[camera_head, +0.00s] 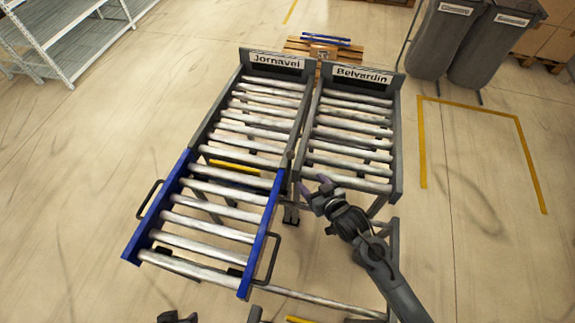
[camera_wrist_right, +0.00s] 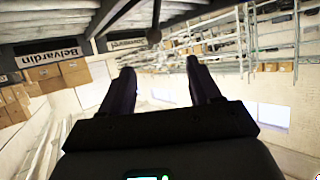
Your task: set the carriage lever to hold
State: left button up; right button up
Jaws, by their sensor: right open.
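The carriage (camera_head: 260,238) is a blue-framed roller section with black side handles, in line with the left lane marked Jornavel (camera_head: 276,62) in the head view. My right gripper (camera_head: 316,188) is at the near end of the right lane marked Belvardin (camera_head: 349,74), right of the carriage. In the right wrist view the gripper (camera_wrist_right: 160,75) is open and empty. A dark rod with a ball end (camera_wrist_right: 154,36), seemingly the lever, shows above and between the fingertips, apart from them. A dark part at the bottom edge, seemingly my left gripper (camera_head: 176,318), is mostly cut off.
A pallet (camera_head: 298,45) with blue bars stands behind the lanes. Grey bins (camera_head: 440,40) stand at the back right, and a white shelf rack (camera_head: 62,45) at the back left. A lower frame bar (camera_head: 335,303) runs under my right arm. The floor on both sides is clear.

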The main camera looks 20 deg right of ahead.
pick_arm(q)
notch_tip(320, 180, down, 12)
jog(key=b, duration=0.9)
jog(key=shift+w, duration=0.25)
pick_arm(e)
jog(key=w+f+t, duration=0.2)
jog(key=w+f, duration=0.1)
jog(key=w, duration=0.6)
jog(key=w+a+f+t+y, duration=0.1)
jog(key=w+f+t, duration=0.1)
jog(key=w, duration=0.7)
jog(key=shift+w+f+t+y, duration=0.3)
jog(key=shift+w+f, duration=0.05)
jog(key=shift+f, duration=0.5)
pick_arm(q)
jog(key=shift+r, duration=0.1)
pick_arm(e)
jog(key=shift+a, duration=0.1)
jog(key=shift+c, duration=0.3)
jog(key=shift+c, duration=1.1)
grip_shut()
